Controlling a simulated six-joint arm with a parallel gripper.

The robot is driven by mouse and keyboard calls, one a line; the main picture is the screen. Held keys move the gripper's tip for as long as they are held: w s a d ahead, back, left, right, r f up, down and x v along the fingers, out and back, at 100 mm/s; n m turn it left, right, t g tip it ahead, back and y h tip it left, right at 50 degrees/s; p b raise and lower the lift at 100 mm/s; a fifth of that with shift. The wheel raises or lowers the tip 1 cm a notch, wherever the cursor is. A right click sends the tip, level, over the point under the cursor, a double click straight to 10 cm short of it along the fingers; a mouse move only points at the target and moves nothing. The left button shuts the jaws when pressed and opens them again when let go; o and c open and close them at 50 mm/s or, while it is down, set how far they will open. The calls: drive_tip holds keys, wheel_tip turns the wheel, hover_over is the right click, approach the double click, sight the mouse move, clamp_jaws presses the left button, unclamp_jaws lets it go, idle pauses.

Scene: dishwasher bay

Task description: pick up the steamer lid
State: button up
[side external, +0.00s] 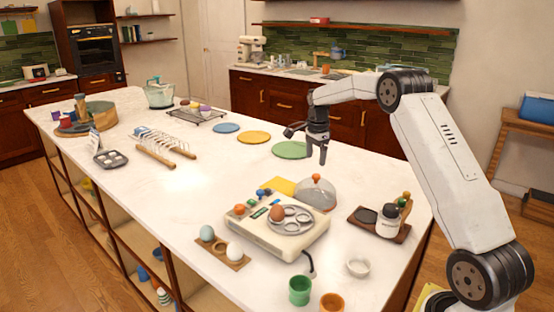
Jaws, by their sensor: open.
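The steamer lid (316,193) is a clear grey dome with an orange knob on top. It rests on the white counter, tilted or leaning behind the egg steamer (290,235), beside a yellow cloth; I cannot tell whether it touches the steamer. The steamer is a cream base with a grey tray of round cups and one brown egg (277,212) on it. My gripper (316,158) points down above the counter, just beyond and above the lid's knob. It is open and empty, apart from the lid.
A dark tray with bottles (385,225) stands right of the lid. A wooden holder with eggs (222,250), a white bowl (358,267), a green cup (299,290) and an orange cup (332,303) are near the front. A green disc (291,150) lies behind.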

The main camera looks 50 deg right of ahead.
sight(316, 175)
drive_tip(key=shift+d+m, duration=0.3)
drive_tip(key=shift+d, duration=0.1)
drive_tip(key=shift+f, duration=0.1)
drive_tip(key=shift+f, duration=1.2)
drive_tip(key=shift+f, duration=0.15)
drive_tip(key=shift+s+f, duration=0.1)
drive_tip(key=shift+f, duration=2.35)
clamp_jaws()
